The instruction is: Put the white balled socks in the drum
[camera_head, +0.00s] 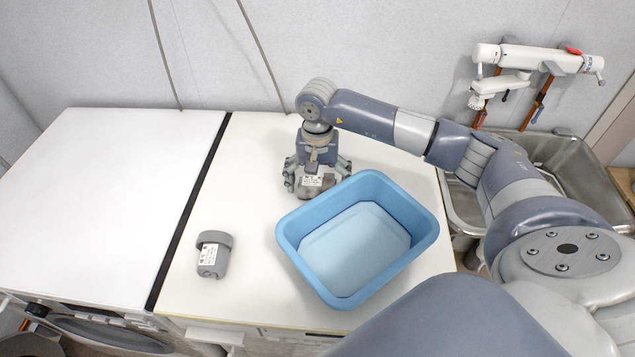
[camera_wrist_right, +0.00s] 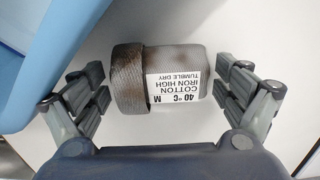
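A balled pair of greyish, brown-stained socks (camera_head: 312,187) with a white care label lies on the white worktop, behind the tub's left corner. It also shows in the right wrist view (camera_wrist_right: 180,75). My right gripper (camera_head: 317,176) is above it, pointing down and open. In the wrist view its fingers (camera_wrist_right: 160,90) stand on both sides of the socks, with small gaps. A second, grey balled pair of socks (camera_head: 214,254) lies at the front left of the tub. No clearly white pair shows. The drum's inside is hidden; a washing machine front (camera_head: 110,333) shows at lower left. My left gripper is out of view.
An empty blue tub (camera_head: 290,232) stands on the worktop, close beside my right gripper. A metal sink (camera_head: 455,205) with a wall tap (camera_head: 530,58) is at the right. The white top (camera_head: 100,190) left of the dark gap is clear.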

